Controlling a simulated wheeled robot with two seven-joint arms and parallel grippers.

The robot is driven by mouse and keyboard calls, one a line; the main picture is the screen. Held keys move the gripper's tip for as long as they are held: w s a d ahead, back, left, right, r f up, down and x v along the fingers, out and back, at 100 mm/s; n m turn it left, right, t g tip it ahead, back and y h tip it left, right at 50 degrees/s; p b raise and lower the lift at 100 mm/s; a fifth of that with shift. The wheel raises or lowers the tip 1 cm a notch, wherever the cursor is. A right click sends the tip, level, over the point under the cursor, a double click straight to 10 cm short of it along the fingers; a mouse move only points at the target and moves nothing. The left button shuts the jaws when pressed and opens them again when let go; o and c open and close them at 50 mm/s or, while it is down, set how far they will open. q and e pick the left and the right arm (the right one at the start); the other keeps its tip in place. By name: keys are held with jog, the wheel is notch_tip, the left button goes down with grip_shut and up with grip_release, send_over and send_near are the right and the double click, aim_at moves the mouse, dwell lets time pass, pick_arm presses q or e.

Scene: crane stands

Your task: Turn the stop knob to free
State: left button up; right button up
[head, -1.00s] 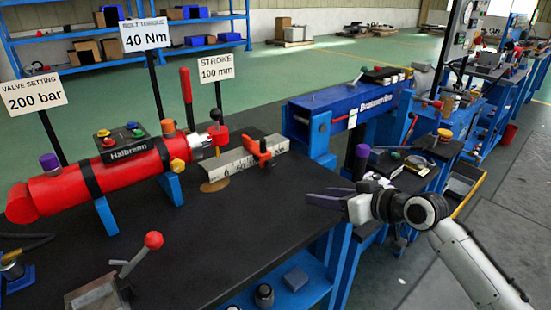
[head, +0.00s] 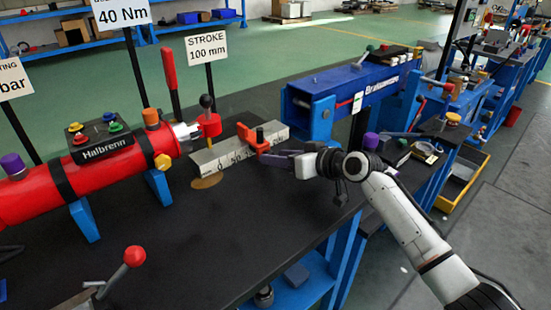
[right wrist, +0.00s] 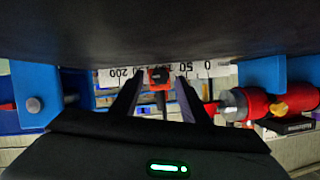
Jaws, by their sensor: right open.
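The red stop (head: 247,138) sits on the pale measuring scale (head: 225,153) on the dark bench. Its small dark knob (head: 260,136) stands up from it. My right gripper (head: 268,158) is just to the right of the stop in the head view, its fingers pointing left toward it. In the right wrist view, the open fingers (right wrist: 157,95) stand on either side of the red stop (right wrist: 160,76), which lies beyond them, with the scale's numbers (right wrist: 190,70) behind. Nothing is between the fingers. Which way the knob is turned cannot be read. My left gripper is not seen.
A red cylinder (head: 115,160) with a red-topped rod end (head: 208,124) lies left of the scale. A blue beam (head: 345,90) stands behind my right arm. A red-ball lever (head: 134,256) stands at the front left. The bench top (head: 200,235) in front is bare.

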jog(key=shift+w+a+f, duration=0.25)
jog(key=shift+w+a, duration=0.15)
jog(key=shift+w, duration=0.05)
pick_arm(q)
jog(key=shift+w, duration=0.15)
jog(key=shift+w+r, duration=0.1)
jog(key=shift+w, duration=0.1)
pick_arm(e)
jog(key=shift+c, duration=0.3)
grip_shut()
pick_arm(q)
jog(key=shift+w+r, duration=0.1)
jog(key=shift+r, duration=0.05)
